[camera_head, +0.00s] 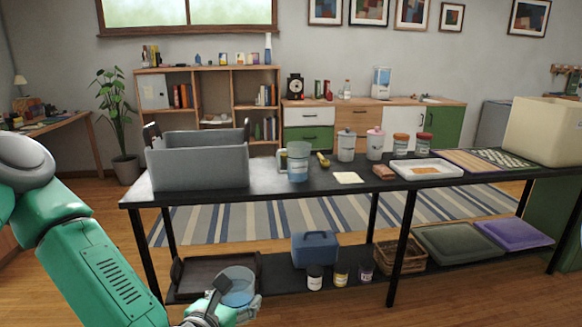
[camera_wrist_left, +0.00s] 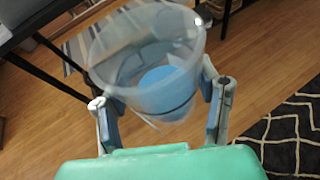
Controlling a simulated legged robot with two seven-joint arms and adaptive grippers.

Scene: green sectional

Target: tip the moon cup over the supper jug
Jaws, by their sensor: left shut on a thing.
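My left gripper (camera_head: 226,300) is shut on a clear, bluish cup (camera_head: 238,284), low in front of the table and below the tabletop. In the left wrist view the cup (camera_wrist_left: 145,60) sits between the two fingers, its wide mouth showing and a blue disc visible inside or at its bottom. I take it for the moon cup; no moon mark is readable. A bluish jug with a pale label and a handle on its left (camera_head: 298,161) stands upright on the black table, apart from and above the gripper; it looks like the supper jug. My right gripper is out of view.
A grey bin (camera_head: 198,162) stands left of the jug on the black table (camera_head: 262,188). Lidded canisters (camera_head: 346,146), a white tray (camera_head: 426,169) and a cream box (camera_head: 545,130) stand to the right. The lower shelf holds a blue case (camera_head: 315,248) and jars.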

